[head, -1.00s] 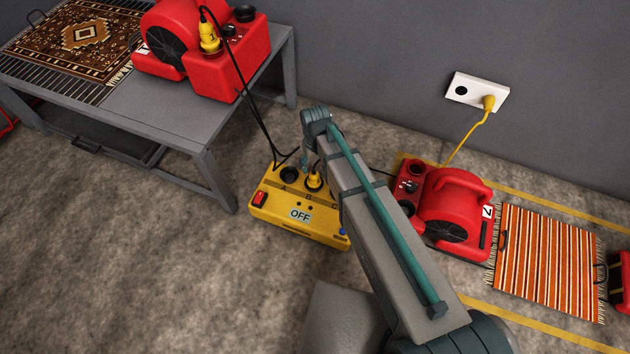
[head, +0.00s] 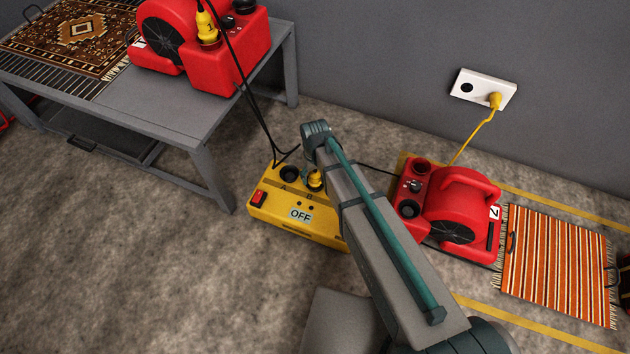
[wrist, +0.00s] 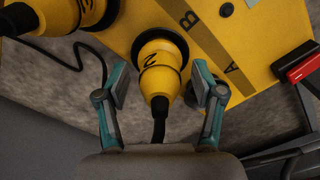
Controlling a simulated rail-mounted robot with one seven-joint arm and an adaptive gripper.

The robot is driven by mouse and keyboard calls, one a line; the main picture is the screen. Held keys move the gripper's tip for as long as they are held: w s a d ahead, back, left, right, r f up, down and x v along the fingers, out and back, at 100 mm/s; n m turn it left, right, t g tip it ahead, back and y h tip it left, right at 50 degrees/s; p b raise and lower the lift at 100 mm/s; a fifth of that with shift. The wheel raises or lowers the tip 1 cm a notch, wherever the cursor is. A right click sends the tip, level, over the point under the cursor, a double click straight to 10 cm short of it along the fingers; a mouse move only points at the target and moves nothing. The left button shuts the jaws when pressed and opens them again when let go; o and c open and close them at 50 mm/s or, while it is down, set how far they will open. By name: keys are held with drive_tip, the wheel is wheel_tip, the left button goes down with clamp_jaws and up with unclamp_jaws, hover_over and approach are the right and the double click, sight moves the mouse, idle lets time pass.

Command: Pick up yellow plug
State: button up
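A yellow plug marked 2 (wrist: 163,72) sits in socket B of the yellow power box (wrist: 135,15), its black cord trailing toward my wrist. My gripper (wrist: 160,88) is open, with one finger on each side of this plug and a small gap visible on both sides. In the head view the plug (head: 315,179) shows beside my arm on the yellow box (head: 268,212), which reads OFF; my gripper is mostly hidden there. A second yellow plug marked 3 (wrist: 85,12) is at the upper left of the wrist view. A yellow plug marked 1 (head: 207,27) is on the red blower (head: 225,68).
A grey table (head: 175,115) holds that blower and a patterned rug. Another red blower (head: 455,210) stands right of my arm beside a striped rug (head: 558,265). A yellow-corded plug (head: 494,101) is in the wall outlet (head: 468,88). Black cords run near the box.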

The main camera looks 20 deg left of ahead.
clamp_jaws()
